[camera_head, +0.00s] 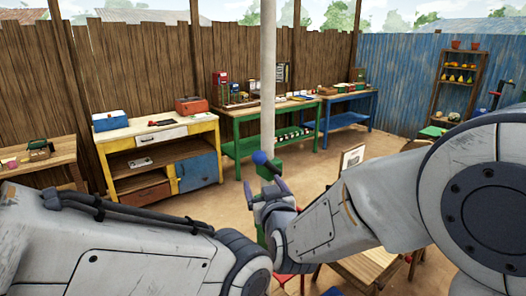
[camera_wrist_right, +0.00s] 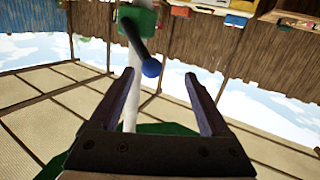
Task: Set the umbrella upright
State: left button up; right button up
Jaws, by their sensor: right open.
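The umbrella's white pole (camera_head: 268,75) rises through the middle of the head view and out of the top. It looks near vertical; a slight tilt I cannot tell. A green box (camera_wrist_right: 137,20) sits on the pole, with a dark lever (camera_wrist_right: 133,38) ending in a blue ball (camera_wrist_right: 151,68). The ball also shows in the head view (camera_head: 259,157). A green canopy part (camera_wrist_right: 165,129) shows behind my right gripper (camera_wrist_right: 162,85). That gripper is open and empty; the ball appears beyond its fingertips, apart from both fingers. My left gripper is out of view.
A yellow workbench (camera_head: 160,128) with a blue box (camera_head: 109,120) and a red box stands at the back left. Green (camera_head: 236,142) and blue benches stand behind the pole. A wooden shelf (camera_head: 458,85) is at the right. Open sandy floor (camera_head: 315,165) lies between.

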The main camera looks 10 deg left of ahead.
aim_at(260, 161)
jog(key=shift+t+h, duration=0.3)
jog(key=shift+t, duration=0.3)
jog(key=p+x, duration=0.1)
jog(key=x, duration=0.2)
jog(key=r+p+x, duration=0.1)
jog(key=p+x, duration=0.1)
jog(key=x, duration=0.1)
jog(key=r+p+x, duration=0.1)
jog(key=x, duration=0.3)
jog(key=shift+w+d, duration=0.2)
jog(key=shift+d, duration=0.05)
jog(key=shift+w+a+f+p, duration=0.15)
jog(key=shift+w+p, duration=0.2)
jog(key=shift+w, duration=0.1)
grip_shut()
